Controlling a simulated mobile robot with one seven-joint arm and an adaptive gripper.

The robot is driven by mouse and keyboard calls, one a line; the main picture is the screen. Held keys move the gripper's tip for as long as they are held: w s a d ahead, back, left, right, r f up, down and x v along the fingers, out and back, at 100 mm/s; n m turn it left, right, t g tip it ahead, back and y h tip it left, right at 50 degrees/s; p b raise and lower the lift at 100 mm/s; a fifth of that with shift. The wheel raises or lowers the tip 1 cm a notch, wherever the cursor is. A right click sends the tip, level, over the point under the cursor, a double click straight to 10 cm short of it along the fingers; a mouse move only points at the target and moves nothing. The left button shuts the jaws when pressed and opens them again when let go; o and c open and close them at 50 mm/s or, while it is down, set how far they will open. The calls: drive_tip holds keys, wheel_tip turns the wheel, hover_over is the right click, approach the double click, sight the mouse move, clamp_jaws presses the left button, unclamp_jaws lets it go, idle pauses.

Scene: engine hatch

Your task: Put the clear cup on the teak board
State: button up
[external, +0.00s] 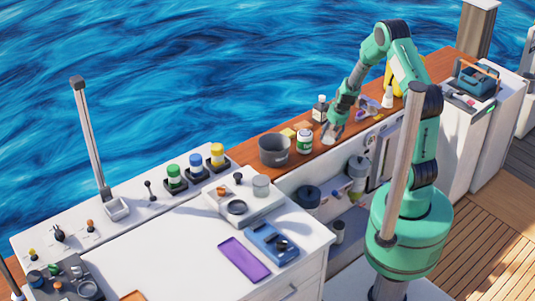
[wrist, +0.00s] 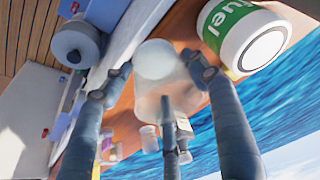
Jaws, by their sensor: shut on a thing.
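The clear cup (wrist: 150,92) looks pale and translucent in the wrist view, between the fingers of my gripper (wrist: 160,78). My gripper is shut on it. In the external view my gripper (external: 333,132) is low over the reddish-brown wooden ledge, just right of a green-and-white fuel can; the cup is small and partly hidden there. I cannot tell whether the cup touches the ledge. An orange-brown wooden piece (external: 132,296), cut off at the bottom edge of the external view, may be the teak board; I cannot tell for sure.
The fuel can (external: 304,141) stands close beside my gripper and also shows in the wrist view (wrist: 240,35). A dark grey bucket (external: 274,150) is further left. Bottles stand behind. The white counter (external: 165,240) has free room around a purple pad (external: 244,259) and a blue device (external: 272,243).

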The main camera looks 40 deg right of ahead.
drive_tip(key=shift+w+d+f, duration=0.1)
drive_tip(key=shift+w+d, duration=0.2)
drive_tip(key=shift+w, duration=0.75)
drive_tip(key=shift+w+d+f, duration=0.1)
drive_tip(key=shift+w+d, duration=0.15)
drive_tip(key=shift+w, duration=0.75)
drive_tip(key=shift+w+d+f, duration=0.1)
drive_tip(key=shift+w+d, duration=0.2)
drive_tip(key=shift+w, duration=0.75)
drive_tip(key=shift+f, duration=0.1)
drive_tip(key=shift+f+b, duration=0.7)
drive_tip(key=shift+f, duration=1)
drive_tip(key=shift+f, duration=0.15)
drive_tip(key=o, duration=1.2)
drive_tip(key=shift+r, duration=0.2)
drive_tip(key=p+v, duration=0.2)
drive_tip(key=v, duration=1)
drive_tip(key=shift+s+p, duration=0.1)
drive_tip(key=shift+p, duration=0.3)
